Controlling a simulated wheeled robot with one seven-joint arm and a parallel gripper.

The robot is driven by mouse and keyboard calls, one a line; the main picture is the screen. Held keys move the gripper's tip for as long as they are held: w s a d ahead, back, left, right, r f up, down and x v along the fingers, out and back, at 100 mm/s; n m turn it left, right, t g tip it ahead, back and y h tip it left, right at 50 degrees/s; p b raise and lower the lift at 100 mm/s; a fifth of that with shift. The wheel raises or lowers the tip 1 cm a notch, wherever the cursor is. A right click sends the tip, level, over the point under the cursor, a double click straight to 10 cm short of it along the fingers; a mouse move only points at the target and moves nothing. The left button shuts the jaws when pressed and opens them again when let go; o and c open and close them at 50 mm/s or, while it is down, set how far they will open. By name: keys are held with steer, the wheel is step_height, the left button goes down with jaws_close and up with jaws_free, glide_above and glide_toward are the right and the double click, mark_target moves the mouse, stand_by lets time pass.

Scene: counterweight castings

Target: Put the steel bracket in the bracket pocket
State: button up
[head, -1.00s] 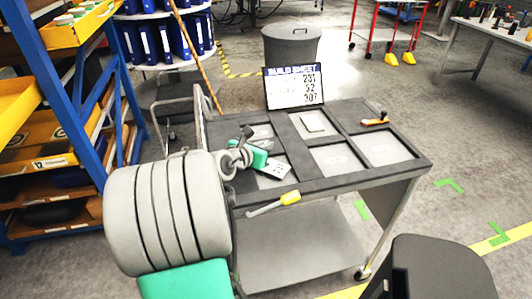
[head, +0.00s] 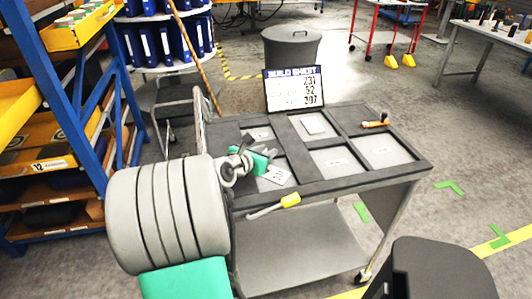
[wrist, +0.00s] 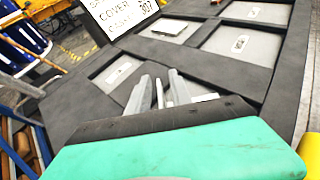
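My gripper (wrist: 160,90) is over the left part of the dark pocketed tray (head: 345,182). In the head view its teal hand (head: 260,160) is above the left pockets and hides part of them. In the wrist view the grey fingers are close together with a narrow pale grey piece between them, which appears to be the steel bracket (wrist: 159,92). Its shape is mostly hidden by the fingers and hand. The left pocket (wrist: 117,71) has a label and looks empty. I cannot read which one is the bracket pocket.
A flat plate (head: 314,124) lies in the back middle pocket. An orange-handled part (head: 375,124) lies at the back right. The build sheet (head: 294,88) stands behind the tray. The front middle and right pockets look empty.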

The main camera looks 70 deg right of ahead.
steer(key=v, duration=0.6)
steer(key=shift+w+a, duration=0.15)
steer(key=shift+a, duration=0.05)
steer(key=shift+a+r, duration=0.15)
steer(key=shift+a, duration=0.25)
steer(key=shift+c, duration=0.3)
stand_by(0.5)
